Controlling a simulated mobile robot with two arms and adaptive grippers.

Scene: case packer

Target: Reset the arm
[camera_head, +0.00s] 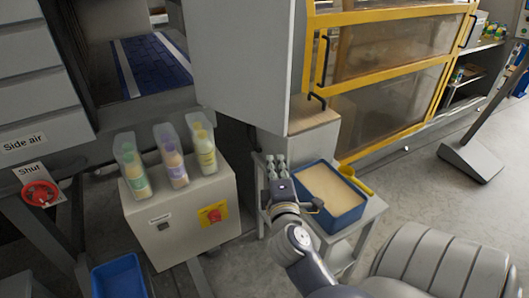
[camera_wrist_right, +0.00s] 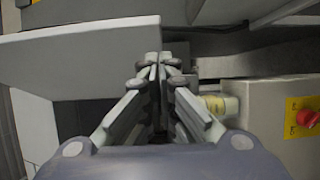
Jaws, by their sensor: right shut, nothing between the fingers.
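My right arm comes up from the bottom of the head view. Its gripper (camera_head: 277,165) is in front of the small side table, left of the blue bin. In the right wrist view the fingers of my right gripper (camera_wrist_right: 159,62) are together, with nothing held between them. My left gripper is not in view.
The blue bin (camera_head: 340,222) with tan contents stands on a small grey table (camera_head: 374,208), beside a yellow scoop (camera_head: 352,178). A grey control box (camera_head: 170,225) holds several bottles in clear holders. A tall grey panel (camera_head: 240,70) and yellow-framed doors (camera_head: 385,75) stand behind.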

